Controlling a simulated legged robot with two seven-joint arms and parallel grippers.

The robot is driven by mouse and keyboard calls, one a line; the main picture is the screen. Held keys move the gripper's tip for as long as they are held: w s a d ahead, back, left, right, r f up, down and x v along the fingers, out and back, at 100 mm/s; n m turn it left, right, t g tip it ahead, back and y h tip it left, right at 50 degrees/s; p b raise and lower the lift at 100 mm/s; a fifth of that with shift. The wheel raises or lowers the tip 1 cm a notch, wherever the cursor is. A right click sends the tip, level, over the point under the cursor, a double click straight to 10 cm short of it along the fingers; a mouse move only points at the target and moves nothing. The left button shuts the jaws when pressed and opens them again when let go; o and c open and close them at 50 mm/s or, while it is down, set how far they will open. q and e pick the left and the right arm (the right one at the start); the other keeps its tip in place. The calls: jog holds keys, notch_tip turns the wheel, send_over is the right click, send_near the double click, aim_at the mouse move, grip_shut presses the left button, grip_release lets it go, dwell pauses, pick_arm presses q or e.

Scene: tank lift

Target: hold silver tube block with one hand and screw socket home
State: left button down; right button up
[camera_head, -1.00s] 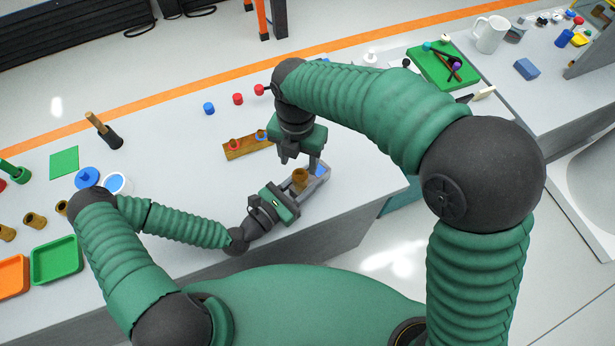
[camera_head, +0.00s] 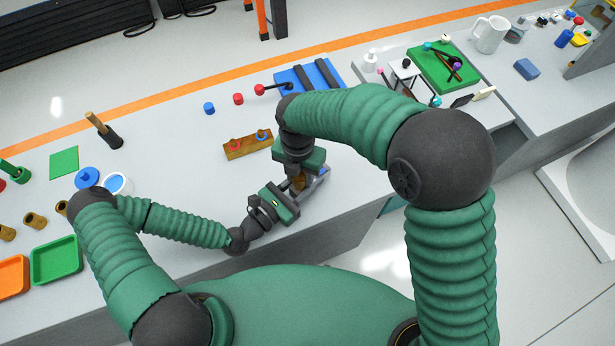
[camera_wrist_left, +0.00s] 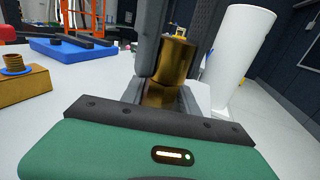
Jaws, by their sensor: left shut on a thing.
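The silver tube block (camera_head: 312,190) lies near the front edge of the bench, mostly covered by my grippers. My left gripper (camera_head: 289,194) is shut on its near end. The brass socket (camera_head: 299,182) is at the block, partly hidden under my right gripper. In the left wrist view the socket (camera_wrist_left: 174,62) stands upright over the grey block (camera_wrist_left: 190,101). My right gripper (camera_head: 300,171) comes down from above at the socket. In the left wrist view a dark finger stands close beside the socket; whether both fingers touch it cannot be told.
A wooden board (camera_head: 248,145) with red and blue rings lies left of the grippers. A blue tray (camera_head: 308,76) with dark bars lies behind. A tall white cylinder (camera_wrist_left: 240,55) shows beside the socket in the left wrist view.

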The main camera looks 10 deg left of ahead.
grip_shut()
jog(key=m, duration=0.6)
jog(key=shift+a+m, duration=0.1)
jog(key=shift+m, duration=0.3)
jog(key=o, duration=0.6)
grip_release()
jog(key=shift+r, duration=0.1)
jog(key=shift+r, duration=2.2)
jog(key=shift+c, duration=0.4)
